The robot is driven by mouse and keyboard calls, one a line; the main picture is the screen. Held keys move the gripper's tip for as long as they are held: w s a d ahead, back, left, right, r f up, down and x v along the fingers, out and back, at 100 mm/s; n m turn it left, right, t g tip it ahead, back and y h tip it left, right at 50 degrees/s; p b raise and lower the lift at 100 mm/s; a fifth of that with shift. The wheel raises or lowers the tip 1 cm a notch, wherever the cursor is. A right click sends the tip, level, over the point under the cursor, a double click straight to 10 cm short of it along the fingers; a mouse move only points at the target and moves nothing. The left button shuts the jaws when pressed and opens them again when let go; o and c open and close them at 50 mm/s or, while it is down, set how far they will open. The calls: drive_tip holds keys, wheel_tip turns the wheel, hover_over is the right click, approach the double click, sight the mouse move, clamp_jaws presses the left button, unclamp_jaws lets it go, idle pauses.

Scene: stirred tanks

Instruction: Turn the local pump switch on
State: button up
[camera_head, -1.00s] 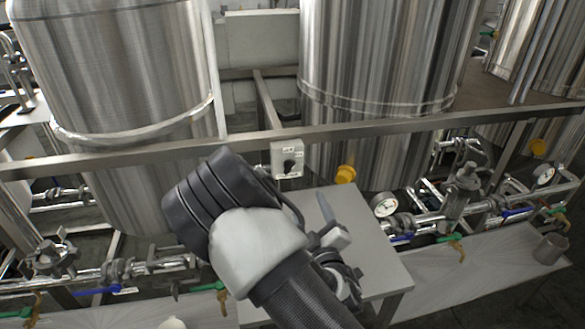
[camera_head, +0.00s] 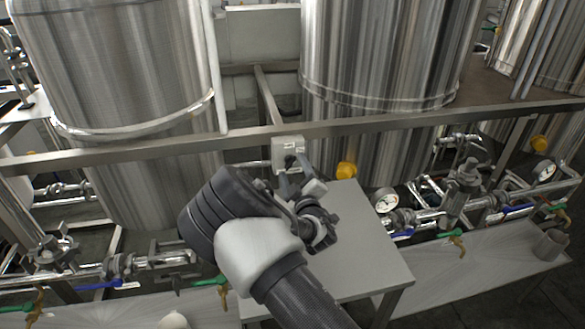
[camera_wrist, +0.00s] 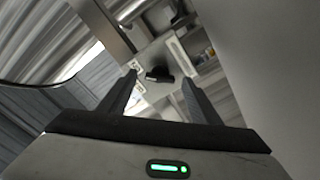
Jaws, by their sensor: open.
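The local pump switch (camera_head: 287,149) is a pale grey box with a dark knob, mounted on the metal rail between the two tanks. My gripper (camera_head: 289,176) is just below and in front of it in the head view and partly hides its lower part. In the wrist view the box's face (camera_wrist: 146,62) lies ahead, with the black knob (camera_wrist: 159,74) in the gap between the fingertips. My gripper (camera_wrist: 160,92) is open and empty. I cannot tell whether the fingers touch the knob.
A horizontal metal rail (camera_head: 400,122) runs across in front of the steel tanks (camera_head: 380,50). A grey table (camera_head: 355,235) stands below my arm. Pipes with a gauge (camera_head: 386,199) and coloured valve handles lie right and left. A grey cup (camera_head: 550,246) stands on the right bench.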

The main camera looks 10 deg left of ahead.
drive_tip(key=shift+x, duration=0.85)
drive_tip(key=c, duration=1)
drive_tip(key=shift+w+d+f+m+b, duration=0.1)
drive_tip(key=shift+f+m+b, duration=0.1)
drive_tip(key=shift+m+b, duration=0.8)
drive_tip(key=shift+c, duration=0.2)
drive_tip(key=shift+m+b, duration=0.65)
drive_tip(key=shift+m, duration=0.05)
drive_tip(key=shift+r, duration=0.15)
drive_tip(key=o, duration=1)
